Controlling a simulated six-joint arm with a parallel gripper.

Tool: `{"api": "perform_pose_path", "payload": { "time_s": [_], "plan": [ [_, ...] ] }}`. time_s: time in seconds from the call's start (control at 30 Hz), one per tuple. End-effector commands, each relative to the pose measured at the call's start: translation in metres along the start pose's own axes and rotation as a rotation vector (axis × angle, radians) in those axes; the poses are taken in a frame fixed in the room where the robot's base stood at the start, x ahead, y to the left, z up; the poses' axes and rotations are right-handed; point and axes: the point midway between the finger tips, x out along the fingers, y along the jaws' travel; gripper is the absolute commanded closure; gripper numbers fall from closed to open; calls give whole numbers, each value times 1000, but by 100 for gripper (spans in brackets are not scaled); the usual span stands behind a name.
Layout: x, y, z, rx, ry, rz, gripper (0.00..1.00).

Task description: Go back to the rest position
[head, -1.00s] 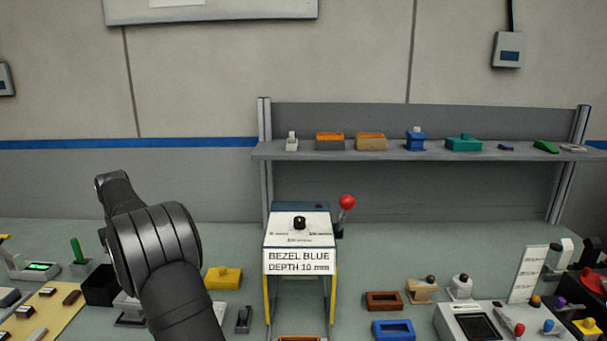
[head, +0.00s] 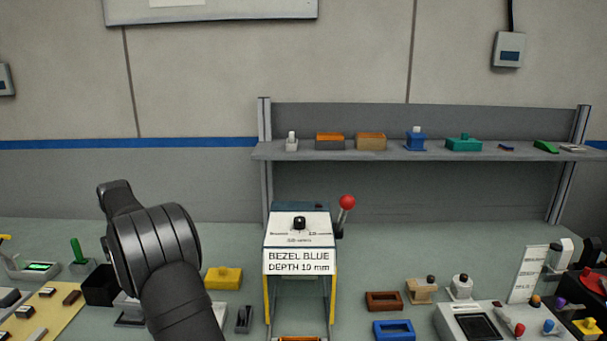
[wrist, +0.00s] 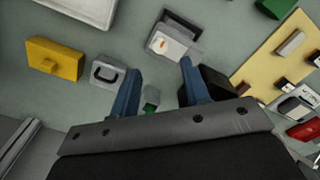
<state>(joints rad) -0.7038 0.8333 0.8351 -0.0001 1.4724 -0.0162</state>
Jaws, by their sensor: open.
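In the wrist view my gripper (wrist: 160,85) hangs above the bench with its two blue fingers apart and nothing between their tips. A grey-white device (wrist: 172,45) with a small orange mark lies below and just beyond the fingertips. A green-topped piece (wrist: 151,97) shows between the fingers, nearer the palm, and looks to be down on the bench. In the head view my dark arm rises at the lower left; the fingers are hidden there.
A press-like stand (head: 299,232) with a red-knobbed lever (head: 347,203) and a sign reading "BEZEL BLUE DEPTH 10 mm" stands at mid-bench. A yellow block (head: 223,278) sits beside my arm. Orange-brown and blue bezels (head: 394,330) lie right. A shelf (head: 420,152) holds several parts behind.

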Motion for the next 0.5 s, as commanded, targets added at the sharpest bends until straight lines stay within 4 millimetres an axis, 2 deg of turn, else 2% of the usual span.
{"api": "perform_pose_path", "payload": {
  "time_s": [0.1, 0.37, 0.5],
  "plan": [
    [26, 0, 1, 0, -5, 0, 57],
    [78, 0, 1, -2, -5, 0, 57],
    [73, 0, 0, -124, 0, 0, 57]
  ]
}}
